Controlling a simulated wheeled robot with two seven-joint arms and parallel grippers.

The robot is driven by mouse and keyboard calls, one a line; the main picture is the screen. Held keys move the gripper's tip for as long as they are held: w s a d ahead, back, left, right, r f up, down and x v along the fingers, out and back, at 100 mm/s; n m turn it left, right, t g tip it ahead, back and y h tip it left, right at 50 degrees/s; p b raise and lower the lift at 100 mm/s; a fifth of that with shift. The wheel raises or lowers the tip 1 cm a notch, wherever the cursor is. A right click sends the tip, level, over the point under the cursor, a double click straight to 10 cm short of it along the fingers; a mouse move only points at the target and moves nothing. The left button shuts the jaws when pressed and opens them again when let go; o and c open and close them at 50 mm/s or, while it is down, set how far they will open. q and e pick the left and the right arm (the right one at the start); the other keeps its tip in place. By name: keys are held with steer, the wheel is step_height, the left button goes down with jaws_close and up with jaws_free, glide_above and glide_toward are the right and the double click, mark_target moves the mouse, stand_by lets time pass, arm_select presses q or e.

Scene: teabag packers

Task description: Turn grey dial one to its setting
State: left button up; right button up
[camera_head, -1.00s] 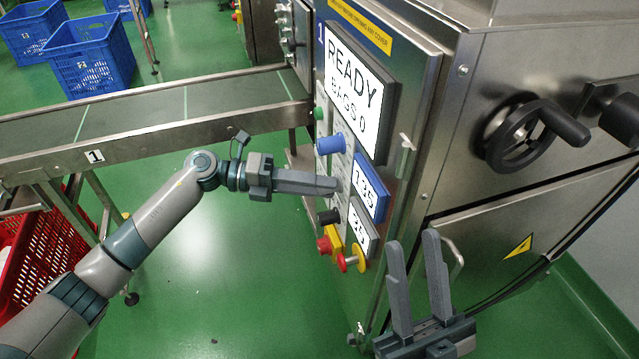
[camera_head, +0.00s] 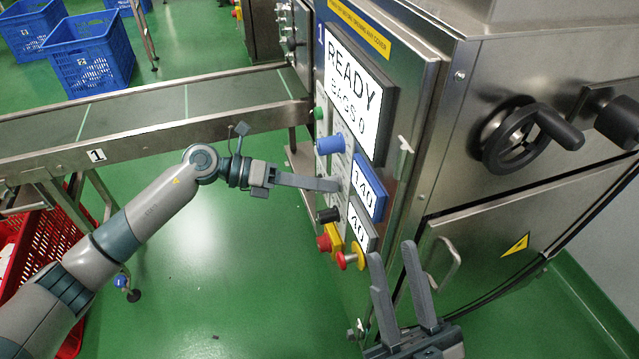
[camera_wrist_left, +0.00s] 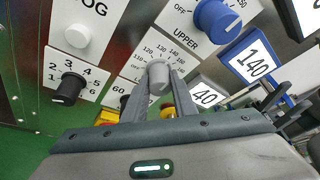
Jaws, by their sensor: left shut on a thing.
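The grey dial (camera_wrist_left: 159,76) sits on the machine's panel in the left wrist view, under the word UPPER and inside a scale with 120, 130, 140 and 160 legible. My left gripper (camera_wrist_left: 155,82) is shut on it, one finger on each side. In the head view my left gripper (camera_head: 336,185) reaches the panel from the left, and its fingers hide the dial. A lower display (camera_head: 360,228) reads 40. The dial's pointer is not clear. My right gripper (camera_head: 392,250) is open and empty.
A blue knob (camera_head: 330,145) is above my left fingers; a black knob (camera_head: 328,215), red button (camera_head: 324,243) and red-yellow switch (camera_head: 346,260) are below. A big READY screen (camera_head: 352,95) is above. A conveyor (camera_head: 150,115) runs behind my left arm.

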arm_select(q)
steer(key=o, duration=1)
steer(key=shift+o, duration=0.2)
steer(key=shift+a, duration=0.1)
steer(key=p+v, duration=0.1)
steer(key=v, duration=1.6)
arm_select(e)
steer(key=shift+s+a+f+g, duration=0.1)
steer(key=shift+a+f+g, duration=0.3)
steer(key=shift+f, duration=0.2)
steer(key=shift+s+a+f+g, duration=0.1)
steer(key=shift+a+f+g, duration=0.2)
steer(key=shift+f+g, duration=0.25)
arm_select(q)
steer(key=shift+a, duration=0.15)
steer(key=shift+a, duration=0.1)
